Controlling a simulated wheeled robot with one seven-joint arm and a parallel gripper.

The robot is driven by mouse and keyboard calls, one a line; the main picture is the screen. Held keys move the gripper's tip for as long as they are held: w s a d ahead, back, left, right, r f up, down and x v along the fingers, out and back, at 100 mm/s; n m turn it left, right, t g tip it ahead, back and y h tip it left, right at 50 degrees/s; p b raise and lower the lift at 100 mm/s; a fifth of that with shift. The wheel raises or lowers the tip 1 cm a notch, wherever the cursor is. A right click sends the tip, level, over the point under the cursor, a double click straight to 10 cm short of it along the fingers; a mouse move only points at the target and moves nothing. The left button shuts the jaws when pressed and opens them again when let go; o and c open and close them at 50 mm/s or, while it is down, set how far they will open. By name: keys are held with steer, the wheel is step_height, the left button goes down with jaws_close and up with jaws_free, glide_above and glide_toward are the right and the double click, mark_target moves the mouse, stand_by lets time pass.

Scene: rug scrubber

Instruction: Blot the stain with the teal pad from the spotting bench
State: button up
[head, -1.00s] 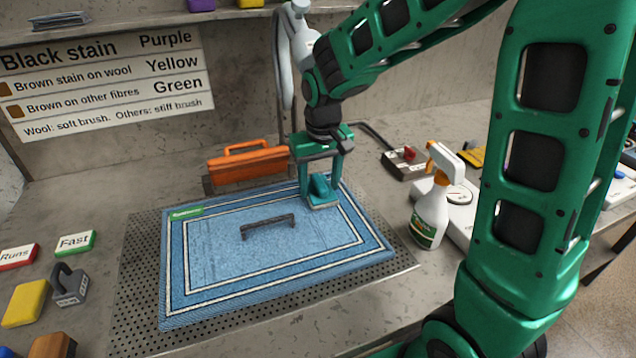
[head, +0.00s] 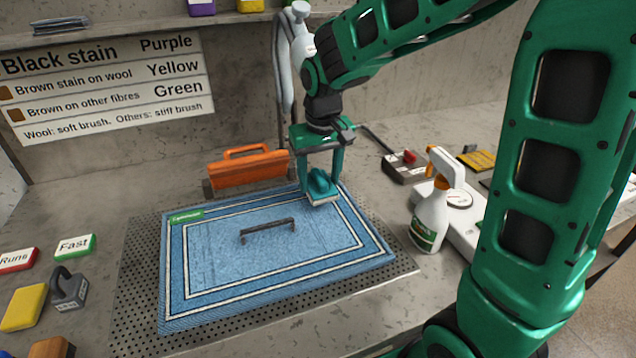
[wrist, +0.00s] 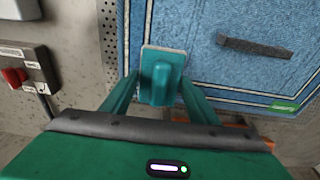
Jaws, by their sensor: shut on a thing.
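My gripper (head: 320,174) is shut on the teal pad (head: 322,184), a teal grip on a pale, flat base. The pad is at the far right part of the blue rug (head: 215,300), over its white border lines; I cannot tell whether it touches the pile. In the wrist view the pad (wrist: 160,80) sits between my gripper's fingers (wrist: 161,98), over the rug's edge (wrist: 205,85). A dark bar-like shape (head: 267,229) is at the rug's middle, and also shows in the wrist view (wrist: 253,46). No plain stain patch is distinguishable.
The rug lies on a perforated plate (head: 135,290). Fast (head: 75,246) and Runs (head: 16,260) blocks and a yellow sponge (head: 23,307) lie left.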

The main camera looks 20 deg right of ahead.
steer(key=shift+r, duration=2.1)
steer(key=shift+s, duration=0.1)
